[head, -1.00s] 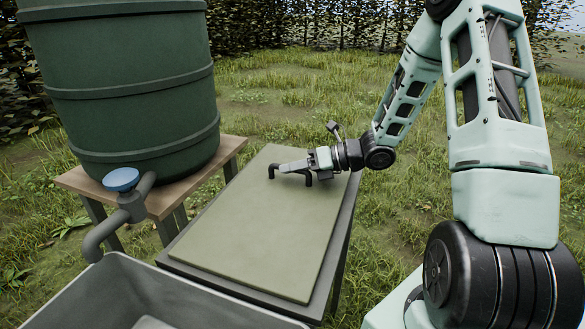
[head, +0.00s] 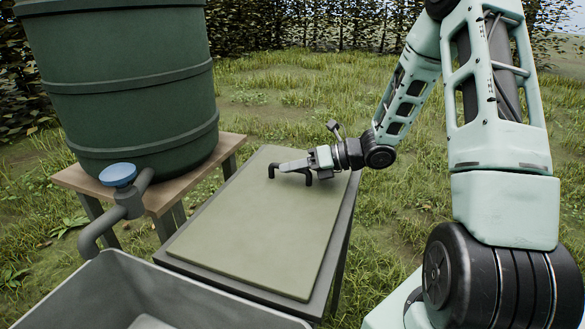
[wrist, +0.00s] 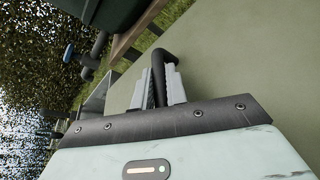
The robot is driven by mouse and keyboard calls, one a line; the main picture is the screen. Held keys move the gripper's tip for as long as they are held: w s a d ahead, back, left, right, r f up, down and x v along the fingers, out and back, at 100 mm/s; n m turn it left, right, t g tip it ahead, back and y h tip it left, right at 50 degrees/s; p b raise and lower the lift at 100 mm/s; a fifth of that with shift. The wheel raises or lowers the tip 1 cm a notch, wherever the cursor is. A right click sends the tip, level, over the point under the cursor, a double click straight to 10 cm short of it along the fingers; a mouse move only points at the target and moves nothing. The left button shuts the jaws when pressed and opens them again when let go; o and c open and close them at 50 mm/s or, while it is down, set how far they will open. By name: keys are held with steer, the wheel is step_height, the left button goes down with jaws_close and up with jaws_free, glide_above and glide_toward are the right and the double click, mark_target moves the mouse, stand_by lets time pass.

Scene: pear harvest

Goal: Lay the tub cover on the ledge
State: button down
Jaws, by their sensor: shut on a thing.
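The tub cover (head: 255,230) is a flat olive-green panel with a black bar handle (head: 272,171) near its far end. It lies on the dark grey ledge (head: 215,285), whose edge shows along the front and right. My gripper (head: 287,166) is at the handle. In the wrist view my gripper (wrist: 163,85) has its two grey fingers on either side of the black handle (wrist: 160,62), shut on it. The cover's surface (wrist: 225,50) also fills the right of the wrist view. The underside of the cover is hidden.
A grey open tub (head: 130,290) stands at the front left, close to the ledge. A dark green barrel (head: 130,80) with a blue-handled tap (head: 119,176) stands on a wooden stand (head: 222,150) to the left. Grass lies beyond and to the right.

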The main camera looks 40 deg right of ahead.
steer(key=c, duration=1.3)
jaws_free()
steer(key=shift+f, duration=0.1)
steer(key=shift+s+d, duration=0.1)
steer(key=v, duration=1.7)
